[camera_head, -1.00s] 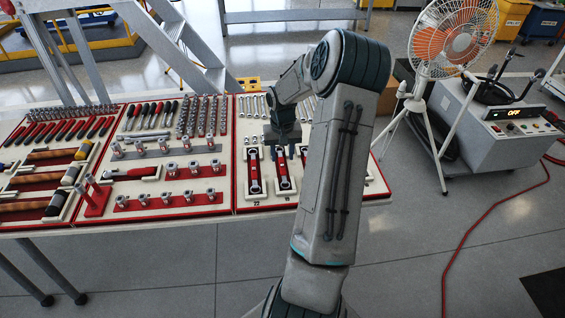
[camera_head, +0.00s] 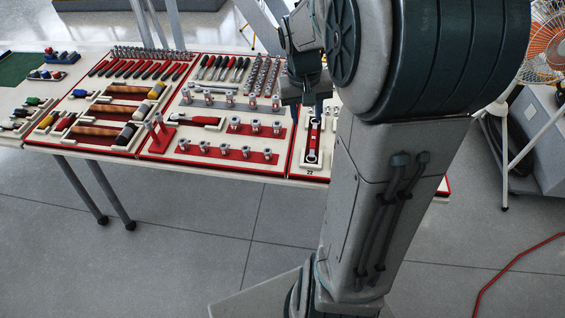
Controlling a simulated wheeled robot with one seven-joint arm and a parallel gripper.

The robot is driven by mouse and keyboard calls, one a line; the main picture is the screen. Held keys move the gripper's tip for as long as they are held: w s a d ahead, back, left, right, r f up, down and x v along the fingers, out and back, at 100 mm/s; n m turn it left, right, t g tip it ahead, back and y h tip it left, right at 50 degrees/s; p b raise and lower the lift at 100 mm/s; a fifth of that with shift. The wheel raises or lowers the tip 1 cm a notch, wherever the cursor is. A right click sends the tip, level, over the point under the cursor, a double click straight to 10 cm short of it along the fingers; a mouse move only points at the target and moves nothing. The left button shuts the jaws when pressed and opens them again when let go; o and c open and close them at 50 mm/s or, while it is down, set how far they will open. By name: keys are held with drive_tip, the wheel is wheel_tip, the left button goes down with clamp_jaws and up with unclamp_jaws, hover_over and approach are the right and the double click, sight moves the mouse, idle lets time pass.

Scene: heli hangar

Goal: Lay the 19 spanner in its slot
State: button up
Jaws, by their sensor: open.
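My gripper (camera_head: 308,107) is open and points down over the tool boards, just beyond the slot marked 22. Nothing shows between its fingers. A spanner (camera_head: 313,142) with a red-and-dark middle and pale ring ends lies along the 22 slot, on the cream spanner board (camera_head: 300,158). I cannot make out the 19 spanner or its slot in this view. My own arm covers most of the board to the right of the 22 slot.
The middle board (camera_head: 215,158) holds sockets on red strips and a red-handled ratchet (camera_head: 196,121). The left board holds several hammers and red-handled screwdrivers. A fan (camera_head: 549,45) on a tripod stands at the right, near a red hose (camera_head: 510,268).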

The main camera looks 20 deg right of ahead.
drive_tip(key=s+a+r+n+t+y, duration=0.1)
drive_tip(key=s+a+r+n+t, duration=0.1)
drive_tip(key=s+a, duration=1)
drive_tip(key=shift+s+a+n, duration=0.35)
drive_tip(key=shift+s+n, duration=0.15)
drive_tip(key=shift+s, duration=0.6)
